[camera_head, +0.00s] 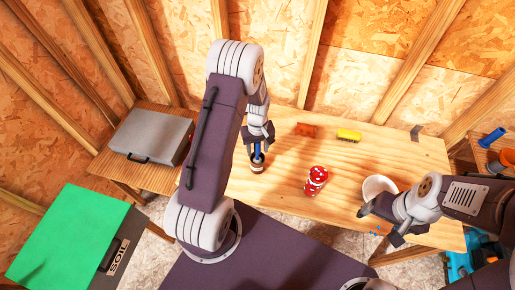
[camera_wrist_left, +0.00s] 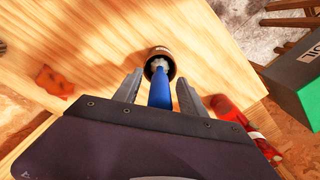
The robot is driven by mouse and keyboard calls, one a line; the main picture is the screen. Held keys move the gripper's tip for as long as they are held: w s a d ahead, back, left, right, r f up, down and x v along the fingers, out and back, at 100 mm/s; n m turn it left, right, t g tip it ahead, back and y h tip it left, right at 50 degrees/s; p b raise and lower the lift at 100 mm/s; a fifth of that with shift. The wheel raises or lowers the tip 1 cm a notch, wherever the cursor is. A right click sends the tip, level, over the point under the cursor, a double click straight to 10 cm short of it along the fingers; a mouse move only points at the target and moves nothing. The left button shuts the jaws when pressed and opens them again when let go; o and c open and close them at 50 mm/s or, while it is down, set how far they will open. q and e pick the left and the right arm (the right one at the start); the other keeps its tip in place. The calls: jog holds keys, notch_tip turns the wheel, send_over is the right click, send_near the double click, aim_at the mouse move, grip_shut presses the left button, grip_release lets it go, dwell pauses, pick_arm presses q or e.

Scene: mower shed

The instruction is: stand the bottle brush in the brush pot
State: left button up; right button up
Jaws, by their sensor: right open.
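The bottle brush has a blue handle (camera_head: 257,152) and pale bristles. In the left wrist view its handle (camera_wrist_left: 160,92) runs from between my fingers to the bristle end, which is inside the mouth of the brush pot (camera_wrist_left: 160,52). The small brown pot (camera_head: 257,168) stands on the wooden bench below my left gripper (camera_head: 258,148). In the wrist view the left fingers (camera_wrist_left: 159,78) are on both sides of the handle, with a narrow gap showing on each side. The pot's floor is hidden. My right gripper (camera_head: 381,226) is open and empty at the bench's front right.
On the bench (camera_head: 290,200) are a red spotted can (camera_head: 316,180), a white bowl (camera_head: 376,184) beside my right gripper, an orange object (camera_head: 305,130) and a yellow block (camera_head: 348,135). A grey case (camera_head: 152,134) lies on a left table. A green-topped soil box (camera_head: 70,235) stands front left.

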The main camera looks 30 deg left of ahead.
pick_arm(q)
jog(key=shift+r, duration=0.1)
notch_tip(320, 180, up, 9)
jog(key=shift+f+b, duration=0.1)
jog(key=shift+b, duration=0.65)
jog(key=s+d+m+b, duration=0.1)
jog(key=s+d+m, duration=0.2)
jog(key=s, duration=0.3)
jog(key=s+d+m+t+b, duration=0.1)
jog(key=s+d+m+b, duration=0.1)
jog(key=s+d+m, duration=0.2)
jog(key=shift+s+d+m, duration=0.2)
jog(key=shift+s+m, duration=0.5)
jog(key=shift+s, duration=0.7)
